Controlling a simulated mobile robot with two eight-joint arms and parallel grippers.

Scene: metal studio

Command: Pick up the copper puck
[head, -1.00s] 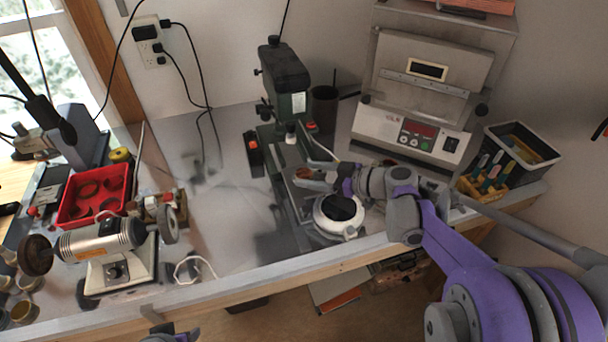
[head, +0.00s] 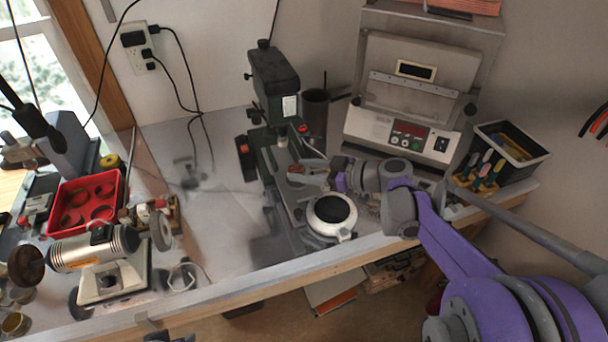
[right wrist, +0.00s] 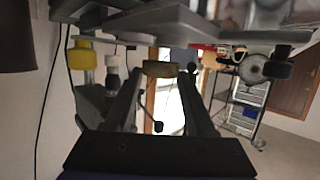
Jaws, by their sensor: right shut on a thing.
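The copper puck (right wrist: 160,69) is a small dull gold-brown disc between the fingertips in the right wrist view. My right gripper (head: 297,171) is shut on it, with one finger on each side. In the head view the puck is small and partly covered by the fingers, a little above the bench and beside the green drill press, up and left of a round white dish. At the bottom edge a small dark part of my left arm shows; its jaws cannot be made out.
The white dish with a dark centre (head: 331,211) stands close below the gripper. The green drill press (head: 276,90) is just left and behind. A grey kiln-like machine (head: 412,135) and a black bin (head: 512,150) stand right. Bare bench lies left of the press.

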